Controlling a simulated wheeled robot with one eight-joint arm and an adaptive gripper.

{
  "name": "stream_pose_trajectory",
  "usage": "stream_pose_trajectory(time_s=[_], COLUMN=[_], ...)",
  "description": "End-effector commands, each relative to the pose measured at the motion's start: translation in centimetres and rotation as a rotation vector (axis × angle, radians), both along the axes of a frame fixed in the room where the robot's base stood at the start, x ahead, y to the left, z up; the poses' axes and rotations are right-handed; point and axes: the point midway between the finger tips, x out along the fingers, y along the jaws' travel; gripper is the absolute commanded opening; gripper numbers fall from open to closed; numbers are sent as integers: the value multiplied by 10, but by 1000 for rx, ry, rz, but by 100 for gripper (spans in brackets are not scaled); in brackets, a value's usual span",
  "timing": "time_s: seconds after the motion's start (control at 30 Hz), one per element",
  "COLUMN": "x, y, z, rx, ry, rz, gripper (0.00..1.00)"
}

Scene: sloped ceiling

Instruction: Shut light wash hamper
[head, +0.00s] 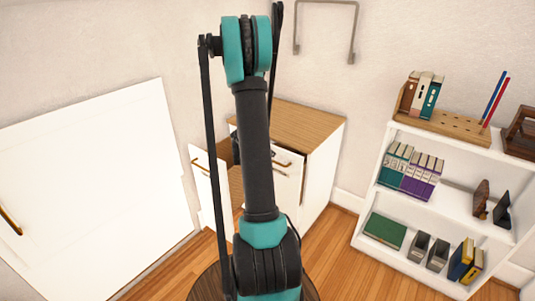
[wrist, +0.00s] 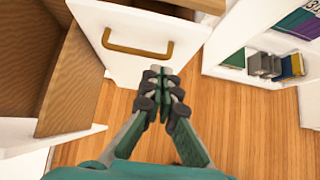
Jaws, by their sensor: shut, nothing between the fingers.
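A white cabinet with a light wood top (head: 297,124) stands against the wall, mostly behind my arm. Its white front panel with a brass handle (head: 287,183) stands out a little, with a dark gap above it. In the wrist view this panel (wrist: 120,63) is close ahead, its handle (wrist: 137,47) at the upper left of my fingers. A white door (head: 207,187) on the cabinet's left stands open, showing wood inside. No label tells which part is the hamper. My gripper (wrist: 159,72) is shut and empty, in front of the panel's lower right; contact cannot be told.
A white bookshelf (head: 375,222) with books and holders stands on the right. A large white panel with a brass handle (head: 90,190) is on the left wall. Bare wood floor (head: 340,262) lies between cabinet and shelf.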

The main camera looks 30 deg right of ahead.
Motion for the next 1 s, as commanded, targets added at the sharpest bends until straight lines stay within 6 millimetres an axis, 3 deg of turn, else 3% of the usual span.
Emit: stream_pose_trajectory(time_s=[0.57, 0.8, 1.0], x=[26, 38, 42], y=[-61, -89, -97], z=[-66, -66, -66], rx=[2, 2, 2], ry=[1, 1, 1], rz=[-1, 0, 1], gripper=[0, 0, 0])
